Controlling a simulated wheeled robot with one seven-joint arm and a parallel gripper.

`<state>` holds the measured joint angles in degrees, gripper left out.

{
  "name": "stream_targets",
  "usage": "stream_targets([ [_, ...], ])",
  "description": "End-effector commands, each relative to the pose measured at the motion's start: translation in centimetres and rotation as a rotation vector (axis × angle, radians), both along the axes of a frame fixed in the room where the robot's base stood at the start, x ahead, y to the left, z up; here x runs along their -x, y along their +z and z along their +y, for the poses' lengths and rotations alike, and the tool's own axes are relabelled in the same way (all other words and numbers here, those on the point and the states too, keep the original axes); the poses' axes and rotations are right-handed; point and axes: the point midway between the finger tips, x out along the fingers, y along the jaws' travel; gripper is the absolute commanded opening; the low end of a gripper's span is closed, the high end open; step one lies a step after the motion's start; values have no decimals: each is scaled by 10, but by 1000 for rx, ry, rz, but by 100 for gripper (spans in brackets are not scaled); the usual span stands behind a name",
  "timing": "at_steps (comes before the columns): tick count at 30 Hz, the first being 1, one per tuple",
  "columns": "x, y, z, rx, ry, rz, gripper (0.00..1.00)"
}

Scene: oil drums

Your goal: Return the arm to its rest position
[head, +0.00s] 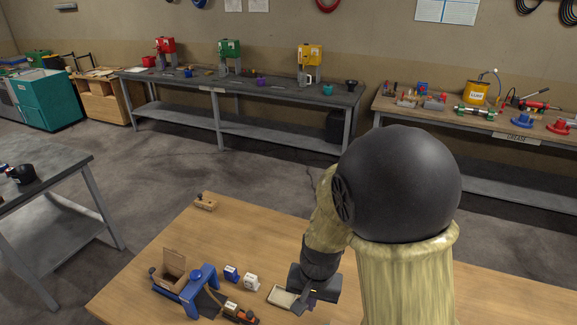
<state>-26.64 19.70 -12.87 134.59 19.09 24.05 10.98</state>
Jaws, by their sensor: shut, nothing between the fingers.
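My arm rises at the right of the head view, with a large black joint and pale yellow links. It bends down to my gripper (303,300), which is low over the wooden table (210,240). The gripper is shut and empty. Its fingertips are close to a small shallow tray (281,297), partly covering it; I cannot tell whether they touch it. A small purple thing shows beside the fingers, mostly hidden.
A grey bench (65,160) stands left. The table's back middle is clear.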

Motion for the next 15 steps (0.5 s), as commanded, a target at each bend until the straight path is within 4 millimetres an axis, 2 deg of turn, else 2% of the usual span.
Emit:
stream_targets([
  [1, 3, 10, -15, -3, 15, -23, 0],
  [9, 27, 47, -79, 45, 146, -142, 0],
  [15, 42, 61, -103, 97, 219, -196, 0],
])
